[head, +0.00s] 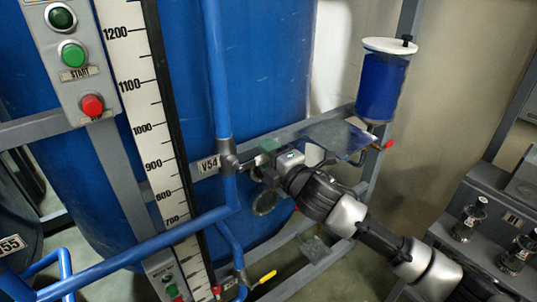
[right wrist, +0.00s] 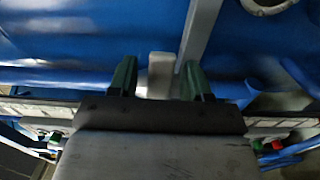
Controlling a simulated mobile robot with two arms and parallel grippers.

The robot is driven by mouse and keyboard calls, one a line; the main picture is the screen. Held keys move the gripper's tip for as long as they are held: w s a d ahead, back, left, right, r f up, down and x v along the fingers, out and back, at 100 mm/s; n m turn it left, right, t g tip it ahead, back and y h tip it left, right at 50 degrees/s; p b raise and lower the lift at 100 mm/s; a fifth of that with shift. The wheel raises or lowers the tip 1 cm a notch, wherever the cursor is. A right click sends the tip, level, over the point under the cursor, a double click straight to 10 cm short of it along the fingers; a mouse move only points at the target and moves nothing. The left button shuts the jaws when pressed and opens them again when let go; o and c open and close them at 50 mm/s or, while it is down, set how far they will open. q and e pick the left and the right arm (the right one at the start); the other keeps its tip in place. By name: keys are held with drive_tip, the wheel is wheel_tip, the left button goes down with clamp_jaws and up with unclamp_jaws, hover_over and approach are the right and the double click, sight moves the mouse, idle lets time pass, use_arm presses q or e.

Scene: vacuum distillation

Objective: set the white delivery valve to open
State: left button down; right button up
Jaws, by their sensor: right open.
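The white delivery valve's pale handle (head: 258,160) sticks out to the right of a dark grey valve body (head: 228,158) on a blue vertical pipe, beside a V54 label (head: 208,165). My right gripper (head: 266,151) is at the handle and partly covers it. In the right wrist view, the open green fingers of my right gripper (right wrist: 157,70) stand on either side of a pale block, apparently the handle (right wrist: 161,75), with gaps visible on both sides. My left gripper is not in view.
A yellow-handled valve (head: 265,277) sits lower on the pipework. A blue-filled vessel (head: 382,85) with a red-handled valve (head: 388,145) stands to the right. A control box (head: 75,60) and a level scale (head: 140,100) are at left. Blue tanks (head: 270,60) and grey frame bars lie behind.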

clamp_jaws()
idle(0.4)
